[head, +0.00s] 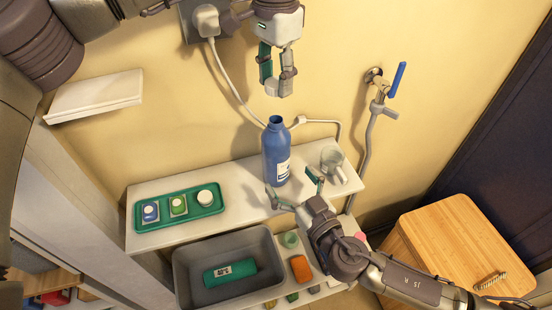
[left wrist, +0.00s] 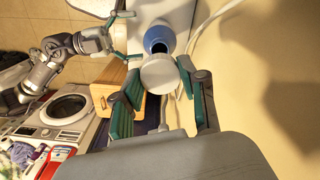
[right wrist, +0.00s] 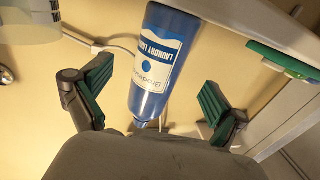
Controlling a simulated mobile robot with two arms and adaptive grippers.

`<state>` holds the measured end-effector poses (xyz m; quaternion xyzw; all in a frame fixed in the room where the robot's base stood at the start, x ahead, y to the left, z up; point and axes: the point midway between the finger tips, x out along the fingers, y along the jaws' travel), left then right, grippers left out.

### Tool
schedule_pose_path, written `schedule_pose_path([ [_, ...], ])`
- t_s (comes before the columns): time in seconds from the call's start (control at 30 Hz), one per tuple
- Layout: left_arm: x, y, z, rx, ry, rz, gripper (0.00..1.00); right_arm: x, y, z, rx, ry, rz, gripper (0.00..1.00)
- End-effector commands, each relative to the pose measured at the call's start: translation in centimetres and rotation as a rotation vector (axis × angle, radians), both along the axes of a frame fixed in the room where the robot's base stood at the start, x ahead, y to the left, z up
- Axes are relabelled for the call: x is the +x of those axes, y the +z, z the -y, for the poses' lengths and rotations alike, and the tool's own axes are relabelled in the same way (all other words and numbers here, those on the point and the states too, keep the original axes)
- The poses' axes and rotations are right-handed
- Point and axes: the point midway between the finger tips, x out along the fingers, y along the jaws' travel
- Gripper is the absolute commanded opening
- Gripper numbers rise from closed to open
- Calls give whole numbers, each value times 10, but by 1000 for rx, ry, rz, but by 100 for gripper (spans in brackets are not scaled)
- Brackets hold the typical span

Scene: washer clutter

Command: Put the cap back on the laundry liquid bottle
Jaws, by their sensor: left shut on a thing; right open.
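The blue laundry liquid bottle (head: 277,155) stands upright and uncapped on the white shelf, its open neck facing up. It also shows in the left wrist view (left wrist: 157,37) and, with its label, in the right wrist view (right wrist: 160,60). My left gripper (head: 276,80) is shut on the white cap (head: 271,89), above the bottle and apart from it. In the left wrist view the cap (left wrist: 162,73) is between the fingers and partly covers the bottle. My right gripper (head: 293,187) is open low at the bottle's front, with a finger on either side of it.
A green tray (head: 142,222) with small containers stands left on the shelf (head: 238,187). A clear cup (head: 332,157) stands right of the bottle. Below is a grey bin (head: 180,272) holding a green pack. A tap (head: 378,90) and hose are on the wall; a wooden cabinet (head: 450,225) stands right.

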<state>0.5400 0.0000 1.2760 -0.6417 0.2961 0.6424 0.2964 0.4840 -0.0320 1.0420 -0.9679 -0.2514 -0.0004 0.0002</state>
Motion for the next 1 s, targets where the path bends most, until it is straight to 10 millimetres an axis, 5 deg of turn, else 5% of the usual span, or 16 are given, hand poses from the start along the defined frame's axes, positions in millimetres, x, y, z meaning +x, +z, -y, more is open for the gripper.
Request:
schedule_pose_path([
  [0.3,0,0,0,0,0,0,29,38,0,-22,0,1,1,97],
  [0.7,0,0,0,0,0,0,29,44,0,-24,0,0,-1,97],
  [1.0,0,0,0,0,0,0,29,44,0,-24,0,0,-1,50],
])
